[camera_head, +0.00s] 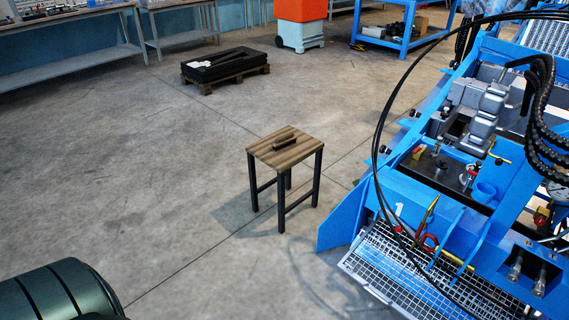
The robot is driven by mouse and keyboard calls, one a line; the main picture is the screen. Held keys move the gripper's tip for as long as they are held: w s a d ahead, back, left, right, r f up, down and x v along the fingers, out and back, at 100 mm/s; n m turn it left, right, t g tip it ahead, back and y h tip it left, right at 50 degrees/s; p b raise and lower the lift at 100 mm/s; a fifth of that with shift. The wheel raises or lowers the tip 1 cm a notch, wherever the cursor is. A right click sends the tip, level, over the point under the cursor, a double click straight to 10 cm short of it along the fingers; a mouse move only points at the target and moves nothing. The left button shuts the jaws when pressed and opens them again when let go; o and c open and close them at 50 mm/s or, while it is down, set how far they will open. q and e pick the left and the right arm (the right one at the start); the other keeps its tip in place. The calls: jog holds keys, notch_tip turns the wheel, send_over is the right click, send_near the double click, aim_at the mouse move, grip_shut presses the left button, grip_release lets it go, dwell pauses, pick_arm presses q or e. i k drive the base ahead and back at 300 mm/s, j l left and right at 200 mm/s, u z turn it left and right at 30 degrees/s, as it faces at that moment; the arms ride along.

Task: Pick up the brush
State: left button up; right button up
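A small dark brown brush (285,143) lies on top of a wooden stool (262,151) with dark metal legs. The stool stands alone on the concrete floor near the middle of the camera_head view. The brush is small in the picture, so its bristles cannot be made out. Neither of my grippers is in view.
A large blue machine (400,205) with metal sieve frames (390,262), hoses and tools fills the right side, close to the stool. A pallet with black sheets (225,66) lies farther back. Workbenches line the back left.

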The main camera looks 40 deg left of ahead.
aim_at(281, 141)
jog(key=i+j+z, duration=0.15)
jog(key=j, duration=0.55)
jog(key=i+j+z, duration=0.15)
jog(key=j, duration=0.6)
jog(key=i+j+z, duration=0.2)
jog(key=j, duration=0.55)
jog(key=i+j+z, duration=0.15)
jog(key=j, duration=0.65)
jog(key=j+z, duration=0.15)
jog(key=j, duration=0.6)
jog(key=i, duration=0.05)
